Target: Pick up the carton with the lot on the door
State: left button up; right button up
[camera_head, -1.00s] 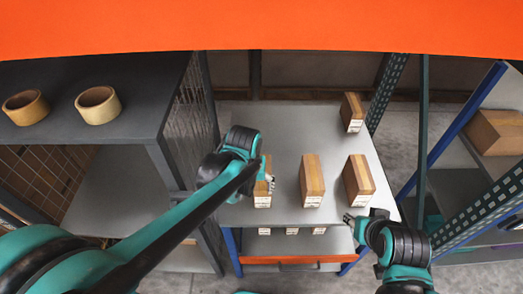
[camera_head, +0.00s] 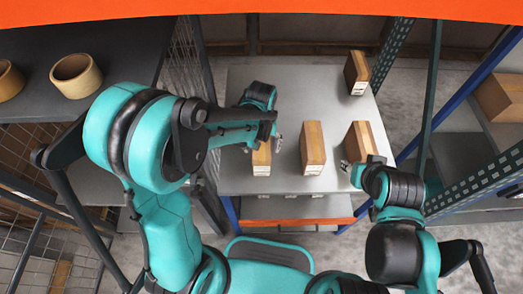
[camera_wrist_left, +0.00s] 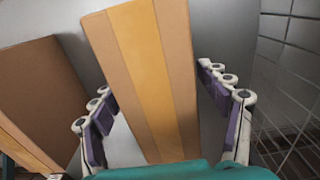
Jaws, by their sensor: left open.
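Several brown cartons with tan tape and small white labels stand on a grey table (camera_head: 240,90): a left one (camera_head: 262,160), a middle one (camera_head: 313,148), a right one (camera_head: 358,142) and a back right one (camera_head: 356,72). The label print is too small to read, and I cannot make out a lot on a door. My left gripper (camera_head: 264,143) is open at the left carton and partly hides it. In the left wrist view its fingers lie either side of a carton (camera_wrist_left: 150,70). My right gripper (camera_head: 348,168) is by the right carton's front; its jaws are unclear.
A blue and dark green rack (camera_head: 465,190) with another carton (camera_head: 500,98) is on the right. The table's back left is bare. An orange band (camera_head: 120,30) crosses the top.

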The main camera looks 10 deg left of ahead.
pick_arm(q)
jog(key=shift+f, duration=0.5)
jog(key=shift+r, duration=0.1)
jog(key=c, duration=1.7)
jog(key=shift+o, duration=0.2)
